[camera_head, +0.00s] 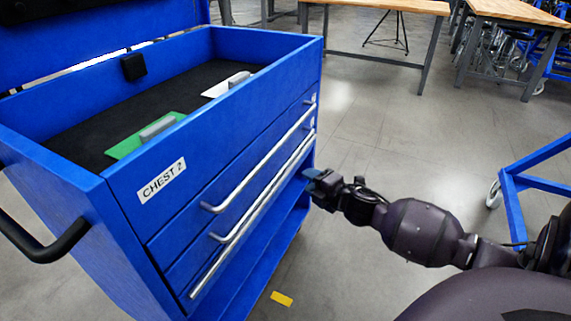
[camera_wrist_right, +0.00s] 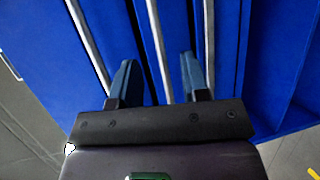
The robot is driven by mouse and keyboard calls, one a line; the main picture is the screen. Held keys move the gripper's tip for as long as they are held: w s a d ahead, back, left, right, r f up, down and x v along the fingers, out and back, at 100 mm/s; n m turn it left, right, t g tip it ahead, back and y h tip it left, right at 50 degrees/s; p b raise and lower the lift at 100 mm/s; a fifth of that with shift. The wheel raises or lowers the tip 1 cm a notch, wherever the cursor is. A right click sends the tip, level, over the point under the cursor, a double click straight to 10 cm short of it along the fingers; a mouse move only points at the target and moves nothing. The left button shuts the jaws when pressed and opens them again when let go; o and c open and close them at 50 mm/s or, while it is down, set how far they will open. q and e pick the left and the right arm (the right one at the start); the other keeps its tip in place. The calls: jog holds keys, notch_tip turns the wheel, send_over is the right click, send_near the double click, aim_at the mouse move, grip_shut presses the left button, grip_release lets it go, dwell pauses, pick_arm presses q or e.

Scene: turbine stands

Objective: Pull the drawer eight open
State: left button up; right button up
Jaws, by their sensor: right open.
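The blue tool chest marked "CHEST 2" (camera_head: 160,181) stands at left in the head view, with drawer fronts stacked on its right-facing side. Long silver handles cross them: an upper handle (camera_head: 262,158) and lower handles (camera_head: 240,238) close together. I cannot read which drawer is number eight. My right gripper (camera_head: 312,180) is at the far end of the drawer fronts, low beside the handles. In the right wrist view, its two blue fingers (camera_wrist_right: 158,78) are open, with a silver handle bar (camera_wrist_right: 158,45) appearing between them. Contact is not clear. My left gripper is out of view.
The chest's open top holds a green item (camera_head: 143,137) and grey pieces. A black side handle (camera_head: 45,245) sticks out at left. A blue wheeled frame (camera_head: 520,195) stands at right. Wooden tables (camera_head: 385,5) are behind. Floor before the drawers is clear except a yellow mark (camera_head: 282,298).

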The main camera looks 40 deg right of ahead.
aim_at(287, 167)
jog(key=shift+w+d+f+b, duration=0.1)
jog(key=shift+w+f+b, duration=0.3)
jog(key=shift+w, duration=1.45)
jog(key=shift+w+f+b, duration=0.1)
jog(key=shift+w+b, duration=0.5)
jog(key=shift+w, duration=1.3)
jog(key=shift+w+d+f+b, duration=0.1)
jog(key=shift+w+f+b, duration=0.3)
jog(key=shift+w, duration=1.45)
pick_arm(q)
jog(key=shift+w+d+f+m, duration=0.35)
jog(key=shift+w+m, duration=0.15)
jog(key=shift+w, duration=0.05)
pick_arm(e)
jog(key=shift+r, duration=0.2)
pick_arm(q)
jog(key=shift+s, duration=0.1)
pick_arm(e)
jog(key=shift+c, duration=0.2)
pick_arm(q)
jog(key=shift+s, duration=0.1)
pick_arm(e)
grip_shut()
